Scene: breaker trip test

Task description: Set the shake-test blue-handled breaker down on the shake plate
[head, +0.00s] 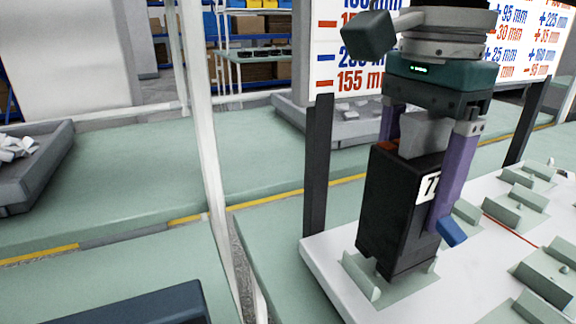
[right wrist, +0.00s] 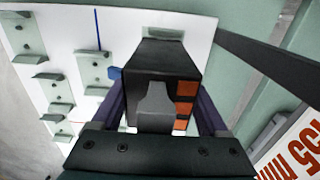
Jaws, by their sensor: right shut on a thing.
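The black breaker (head: 398,215) has a blue handle (head: 451,232) low on its right side and a white number label, partly hidden by a finger. My right gripper (head: 415,185) is shut on it from above, with purple fingers on two sides. The breaker is nearly upright over the near-left corner of the white shake plate (head: 318,256), at a pale green holder (head: 368,283). I cannot tell whether its bottom touches the plate. In the right wrist view the breaker (right wrist: 160,62) sits between the fingers, its orange marks visible. My left gripper is not in view.
Several other green holders (head: 548,275) stand on the plate to the right. Dark posts (head: 317,180) rise beside the plate. A thin pale pole (head: 203,130) stands left of it. A grey tray with white pieces (head: 30,170) lies at far left. A number board (head: 345,50) is behind.

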